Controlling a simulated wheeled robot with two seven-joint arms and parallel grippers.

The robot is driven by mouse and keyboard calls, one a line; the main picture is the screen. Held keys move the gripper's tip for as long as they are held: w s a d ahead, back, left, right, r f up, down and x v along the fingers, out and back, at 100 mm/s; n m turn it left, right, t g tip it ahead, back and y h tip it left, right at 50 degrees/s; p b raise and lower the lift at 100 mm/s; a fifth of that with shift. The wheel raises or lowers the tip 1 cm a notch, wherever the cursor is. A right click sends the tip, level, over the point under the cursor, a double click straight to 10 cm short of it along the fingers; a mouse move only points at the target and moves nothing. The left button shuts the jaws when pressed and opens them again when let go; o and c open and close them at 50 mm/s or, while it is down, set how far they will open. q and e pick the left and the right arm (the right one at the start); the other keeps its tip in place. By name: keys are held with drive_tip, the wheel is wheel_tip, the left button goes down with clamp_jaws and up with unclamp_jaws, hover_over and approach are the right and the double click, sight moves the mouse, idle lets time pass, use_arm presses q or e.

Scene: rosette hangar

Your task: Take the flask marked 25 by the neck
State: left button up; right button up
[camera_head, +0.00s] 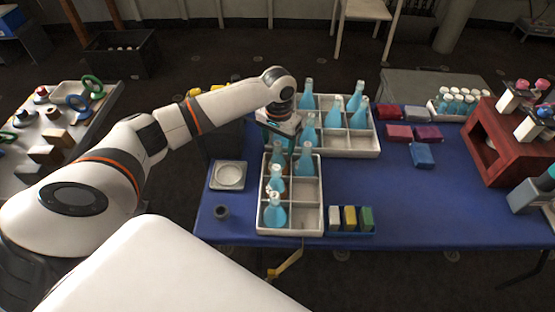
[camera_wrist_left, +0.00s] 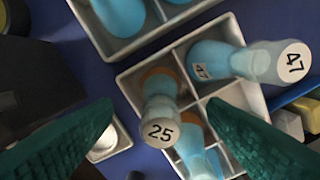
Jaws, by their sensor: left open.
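The flask marked 25 (camera_wrist_left: 158,92), pale blue with an orange band and a pale numbered top, stands in a white divided crate (camera_wrist_left: 132,84). In the head view it seems to be the far left flask (camera_head: 277,157) of the near crate (camera_head: 290,231), its number unreadable there. My left gripper (camera_head: 281,141) is over that crate's far end. In the left wrist view its green fingers are open, one on each side of flask 25, with gaps showing. The flask marked 47 (camera_wrist_left: 235,62) is in the compartment to the right.
More flasks (camera_head: 275,210) stand nearer in the same crate. A second crate (camera_head: 364,147) with flasks lies behind. Small coloured blocks (camera_head: 350,217), a white dish (camera_head: 229,175) and a dark cup (camera_head: 221,212) are close by. The blue table's middle right (camera_head: 390,200) is clear.

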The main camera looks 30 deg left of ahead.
sight(278, 155)
use_arm(q)
drive_tip(key=f, duration=0.4)
drive_tip(key=shift+s+f, duration=0.2)
drive_tip(key=shift+s, duration=0.05)
drive_tip(key=shift+f, duration=0.5)
drive_tip(key=c, duration=0.9)
drive_tip(key=shift+r, duration=0.1)
use_arm(e)
drive_tip(key=shift+w+a+r, duration=0.25)
drive_tip(key=shift+w+a, duration=0.15)
drive_tip(key=shift+a, duration=0.05)
